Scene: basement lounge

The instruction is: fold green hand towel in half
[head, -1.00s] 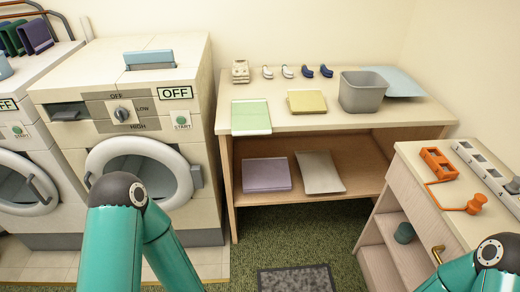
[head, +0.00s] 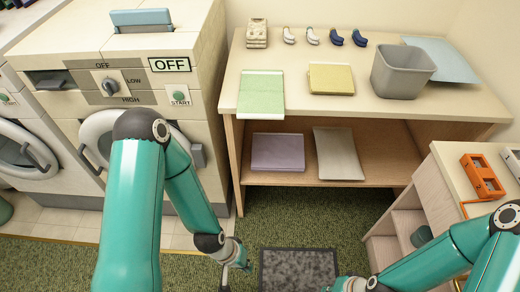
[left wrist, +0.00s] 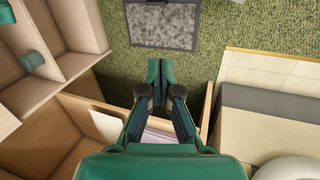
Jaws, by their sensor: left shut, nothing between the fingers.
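The green hand towel (head: 261,95) lies flat at the front left of the bench top (head: 320,107), with its near end at or slightly over the front edge. It has paler bands near its far and near ends. My left gripper (head: 241,264) is low in front of the bench, above the floor and well apart from the towel. In the left wrist view its fingers (left wrist: 158,70) are closed together and empty, pointing toward the floor mat. I cannot make out the green towel there. My right arm enters from the lower right; its fingers are below the picture.
A yellow cloth (head: 331,78), a grey bin (head: 401,72) and a blue sheet (head: 440,58) share the bench top. A lilac cloth (head: 278,152) and a pale cloth (head: 338,154) lie on the lower shelf. A washer (head: 130,70) stands left, a cabinet (head: 440,165) right.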

